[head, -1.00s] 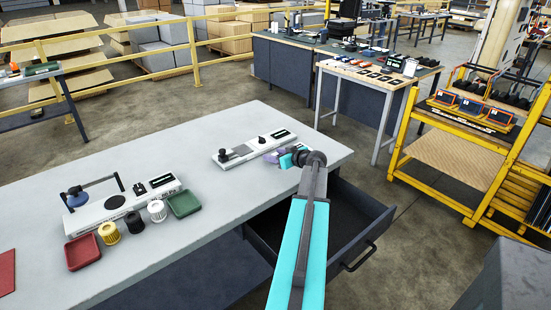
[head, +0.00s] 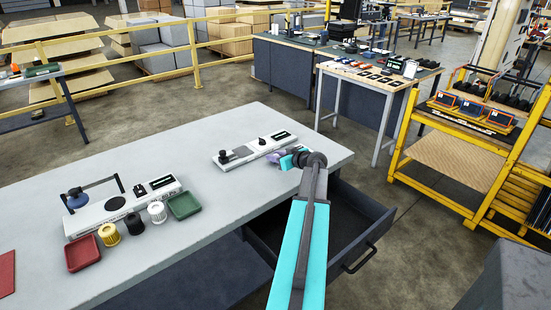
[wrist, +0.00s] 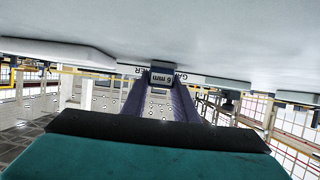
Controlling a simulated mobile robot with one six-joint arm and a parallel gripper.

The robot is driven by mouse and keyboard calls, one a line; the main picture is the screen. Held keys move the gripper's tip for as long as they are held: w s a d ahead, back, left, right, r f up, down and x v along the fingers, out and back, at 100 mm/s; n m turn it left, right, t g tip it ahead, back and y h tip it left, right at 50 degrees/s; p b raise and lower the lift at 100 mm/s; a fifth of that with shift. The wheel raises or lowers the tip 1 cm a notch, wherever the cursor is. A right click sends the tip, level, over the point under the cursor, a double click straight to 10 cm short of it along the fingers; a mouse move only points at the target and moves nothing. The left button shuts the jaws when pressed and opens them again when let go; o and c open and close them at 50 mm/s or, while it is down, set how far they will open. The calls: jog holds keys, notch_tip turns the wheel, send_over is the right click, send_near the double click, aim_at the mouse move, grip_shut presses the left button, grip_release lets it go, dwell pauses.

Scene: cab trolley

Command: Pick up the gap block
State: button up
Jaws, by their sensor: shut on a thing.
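The gap block (wrist: 161,78) is a small dark block with a pale "6 mm" label. In the wrist view it sits between the tips of the purple fingers of my gripper (wrist: 160,88), which is shut on it. In the head view my gripper (head: 274,157) is low over the right end of the grey table, beside a long white fixture (head: 240,152). The block is hidden there by my gripper and arm. I cannot tell whether the block touches the table or the fixture.
The table (head: 190,237) has an open, dark drawer (head: 350,215) under its right end. On its left stand another white fixture (head: 118,205), several small cylinders, a green tray (head: 184,205) and a red tray (head: 82,252). The table's middle is clear. A yellow rack (head: 470,150) stands at right.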

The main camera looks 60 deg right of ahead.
jog(key=shift+r+b, duration=0.45)
jog(key=shift+r, duration=0.5)
jog(key=shift+s+r+b, duration=0.3)
jog(key=shift+r+b, duration=0.1)
jog(key=shift+r, duration=0.3)
jog(key=s+b, duration=0.1)
jog(key=s, duration=0.4)
jog(key=s+r+b, duration=0.1)
jog(key=s, duration=0.4)
jog(key=s+a+b, duration=0.1)
jog(key=s, duration=0.4)
jog(key=shift+s+r+b, duration=0.2)
jog(key=shift+r+b, duration=0.05)
jog(key=shift+b, duration=0.1)
jog(key=shift+w, duration=0.1)
